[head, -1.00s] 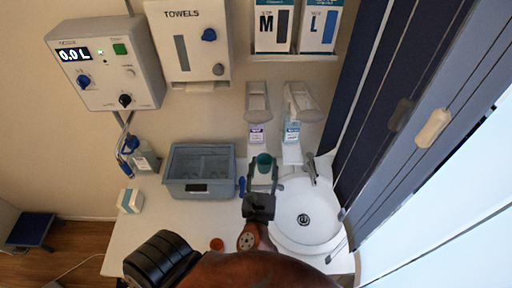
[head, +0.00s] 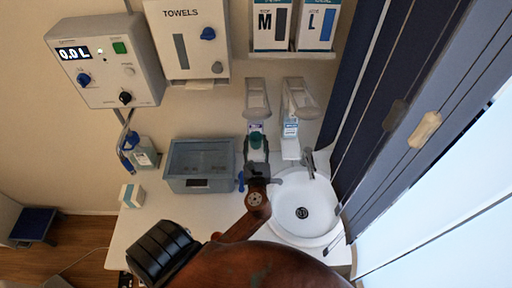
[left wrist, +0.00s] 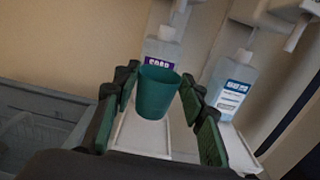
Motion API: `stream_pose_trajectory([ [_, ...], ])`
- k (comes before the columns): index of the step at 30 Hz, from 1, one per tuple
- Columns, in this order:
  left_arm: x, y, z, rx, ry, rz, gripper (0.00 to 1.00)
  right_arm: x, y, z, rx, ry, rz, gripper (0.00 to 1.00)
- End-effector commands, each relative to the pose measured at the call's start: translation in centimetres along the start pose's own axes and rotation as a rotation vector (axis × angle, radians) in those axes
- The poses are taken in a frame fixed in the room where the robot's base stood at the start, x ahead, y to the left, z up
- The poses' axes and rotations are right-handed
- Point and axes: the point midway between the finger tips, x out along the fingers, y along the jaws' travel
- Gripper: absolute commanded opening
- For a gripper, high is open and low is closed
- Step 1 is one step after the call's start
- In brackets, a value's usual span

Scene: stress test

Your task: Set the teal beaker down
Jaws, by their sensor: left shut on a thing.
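The teal beaker (left wrist: 157,92) is between the fingers of my left gripper (left wrist: 158,108) in the left wrist view, with its open rim facing up. In the head view the beaker (head: 257,141) shows at the tip of the left gripper (head: 257,152), in front of the soap dispenser. The left gripper is shut on the beaker. The beaker's base is partly hidden, and I cannot tell whether it touches the dispenser's tray below. My right gripper is not in view.
The soap bottle (left wrist: 162,47) stands behind the beaker, with a blue-labelled bottle (left wrist: 231,88) to its right. A grey bin (head: 200,180) is on the counter at the left, and the white sink (head: 304,212) is at the right.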

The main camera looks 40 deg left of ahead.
Motion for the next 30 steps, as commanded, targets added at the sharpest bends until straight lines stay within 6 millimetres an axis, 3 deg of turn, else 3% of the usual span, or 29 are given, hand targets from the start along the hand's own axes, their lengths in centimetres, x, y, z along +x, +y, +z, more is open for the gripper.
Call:
stream_pose_trajectory([
  [5,1.0,-0.1,-1.1,0.002,-0.001,0.000,0.16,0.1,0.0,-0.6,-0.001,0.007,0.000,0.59],
  [12,0.8,-0.1,-3.9,0.002,0.000,-0.001,0.16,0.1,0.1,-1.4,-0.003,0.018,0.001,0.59],
  [24,0.8,-0.1,-4.4,0.002,0.000,0.000,0.16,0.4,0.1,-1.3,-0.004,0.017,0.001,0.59],
  [25,0.8,-0.1,-4.4,0.001,0.000,0.000,0.40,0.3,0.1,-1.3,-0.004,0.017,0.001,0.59],
  [30,0.8,-0.1,-4.3,0.001,0.000,0.000,0.52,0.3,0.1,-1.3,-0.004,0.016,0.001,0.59],
])
